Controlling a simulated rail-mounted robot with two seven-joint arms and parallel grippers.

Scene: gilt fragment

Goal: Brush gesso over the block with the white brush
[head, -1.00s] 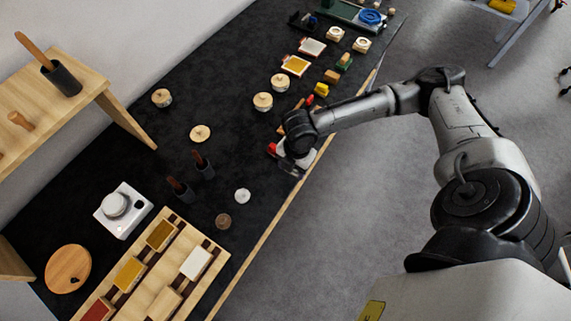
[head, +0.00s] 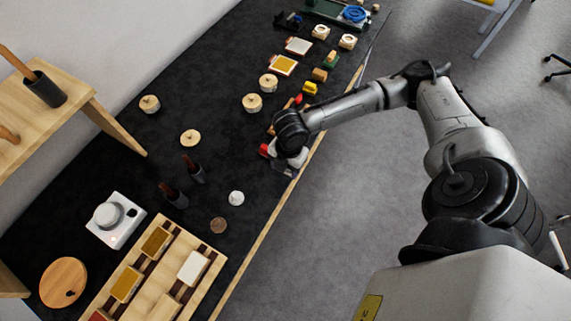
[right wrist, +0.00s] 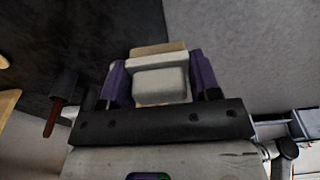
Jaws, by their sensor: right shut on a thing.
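My right gripper (head: 284,166) is low over the table's right edge in the head view. In the right wrist view its purple fingers (right wrist: 158,82) are shut on a white, block-shaped thing with a tan strip, which looks like the white brush (right wrist: 160,84). Its lower end is hidden in the head view. The wooden rack (head: 150,292) at the lower left holds several coloured blocks, among them a white-topped block (head: 193,267). I cannot tell which block is meant. My left gripper is not in view.
A small red thing (head: 264,150) lies beside my right gripper. Dark cups with handles (head: 174,196), a pale disc (head: 236,198) and a brown disc (head: 219,225) stand between gripper and rack. Several coloured pieces line the edge beyond.

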